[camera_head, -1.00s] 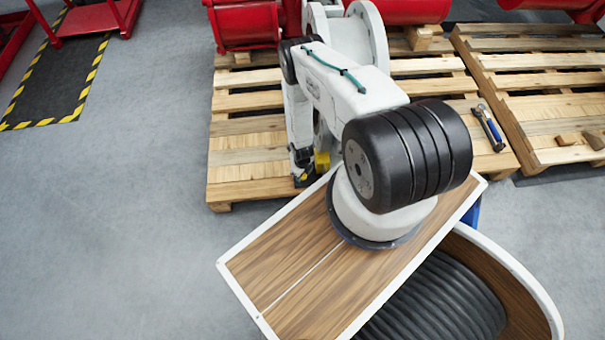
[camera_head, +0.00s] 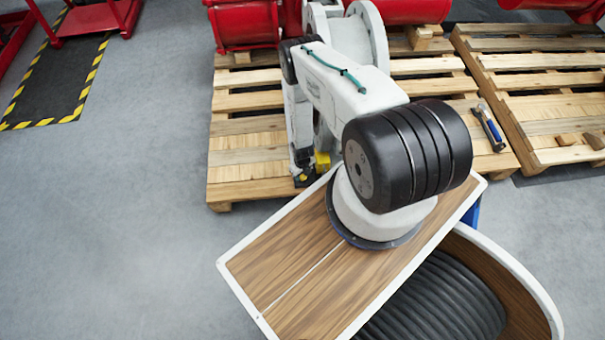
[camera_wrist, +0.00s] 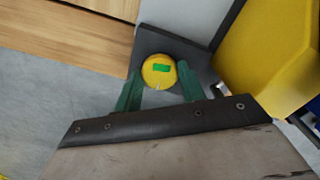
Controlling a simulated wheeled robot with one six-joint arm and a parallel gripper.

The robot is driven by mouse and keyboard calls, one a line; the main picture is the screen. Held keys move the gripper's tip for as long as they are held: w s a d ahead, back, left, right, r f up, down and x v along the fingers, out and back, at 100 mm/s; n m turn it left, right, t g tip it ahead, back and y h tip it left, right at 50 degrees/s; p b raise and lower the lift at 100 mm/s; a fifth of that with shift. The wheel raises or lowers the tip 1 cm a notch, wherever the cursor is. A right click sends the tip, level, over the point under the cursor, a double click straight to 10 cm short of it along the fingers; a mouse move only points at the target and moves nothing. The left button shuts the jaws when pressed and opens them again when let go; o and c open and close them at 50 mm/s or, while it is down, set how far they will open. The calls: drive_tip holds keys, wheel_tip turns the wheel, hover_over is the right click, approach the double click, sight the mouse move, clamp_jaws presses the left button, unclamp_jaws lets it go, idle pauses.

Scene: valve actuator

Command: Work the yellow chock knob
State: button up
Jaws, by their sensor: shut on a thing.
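The yellow chock knob (camera_wrist: 159,71) is round, with a green rectangle on its face and a small pale notch at its lower edge. It sits on a dark grey plate (camera_wrist: 195,56) in the wrist view. My gripper (camera_wrist: 158,92) is shut on the knob, with one green finger on each side of it. In the head view my gripper (camera_head: 303,176) is small and low by the near edge of a pallet. The knob cannot be made out there. A larger yellow block (camera_wrist: 262,45) stands just right of the knob; it also shows in the head view (camera_head: 322,162).
A wooden pallet (camera_head: 240,157) with red machinery (camera_head: 243,22) lies beyond my gripper. A second pallet (camera_head: 540,95) lies at right. A hammer (camera_head: 489,127) rests on the first pallet's right side. Grey floor (camera_head: 110,220) at left is clear.

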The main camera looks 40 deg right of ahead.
sight(303, 176)
drive_tip(key=o, duration=1)
drive_tip(key=shift+s, duration=0.15)
drive_tip(key=shift+r, duration=0.1)
wheel_tip(303, 176, up, 8)
drive_tip(key=shift+f, duration=0.2)
